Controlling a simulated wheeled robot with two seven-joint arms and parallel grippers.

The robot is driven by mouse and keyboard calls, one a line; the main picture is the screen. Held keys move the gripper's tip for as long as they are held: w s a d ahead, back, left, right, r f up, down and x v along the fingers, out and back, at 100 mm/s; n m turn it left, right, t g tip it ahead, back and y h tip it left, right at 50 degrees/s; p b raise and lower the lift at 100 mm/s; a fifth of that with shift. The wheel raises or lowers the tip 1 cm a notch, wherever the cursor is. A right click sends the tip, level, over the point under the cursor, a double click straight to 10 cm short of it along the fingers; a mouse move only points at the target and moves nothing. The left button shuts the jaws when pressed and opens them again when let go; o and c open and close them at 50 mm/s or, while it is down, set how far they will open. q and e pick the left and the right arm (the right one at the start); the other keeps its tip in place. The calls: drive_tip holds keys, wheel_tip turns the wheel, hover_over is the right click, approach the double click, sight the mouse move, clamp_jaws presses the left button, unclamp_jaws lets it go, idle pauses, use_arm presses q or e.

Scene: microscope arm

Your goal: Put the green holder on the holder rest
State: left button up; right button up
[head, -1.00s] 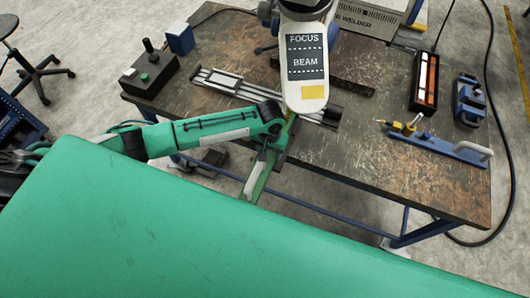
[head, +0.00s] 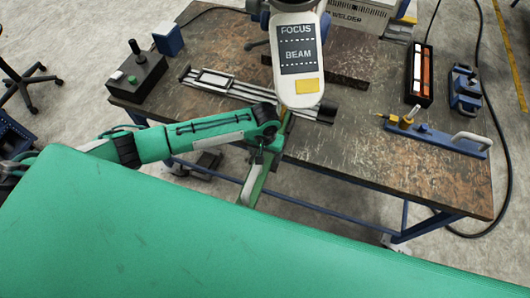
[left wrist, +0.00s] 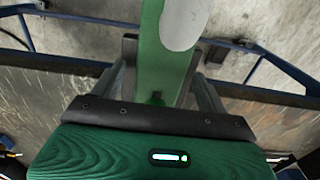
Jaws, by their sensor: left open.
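My left arm comes in from the left, and its gripper (head: 274,152) is at the table's front edge, partly hidden by the arm. In the left wrist view the two grey fingers (left wrist: 165,62) stand apart. A long green bar with a pale oval patch (left wrist: 166,55) crosses between them; I cannot tell whether it is an arm link or the green holder. A green bar with a pale strip (head: 252,182) also shows below the wrist in the head view. No green holder is clear on the table. A blue rail (head: 440,140) with a brass-coloured piece lies at right; I cannot tell whether it is the holder rest.
The white microscope head (head: 298,62) marked FOCUS and BEAM hangs just above my left wrist. A control box with a joystick (head: 137,75), a metal rail (head: 215,82), a tray of coloured bars (head: 420,75) and a blue vise (head: 464,92) stand on the table. The table's right middle is clear.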

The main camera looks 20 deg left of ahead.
use_arm(q)
wheel_tip(320, 180, up, 6)
drive_tip(key=shift+r+b, duration=0.1)
drive_tip(key=shift+b, duration=0.6)
drive_tip(key=shift+r, duration=0.5)
use_arm(e)
drive_tip(key=shift+a+f, duration=0.55)
drive_tip(key=shift+f, duration=0.3)
drive_tip(key=shift+d, duration=0.35)
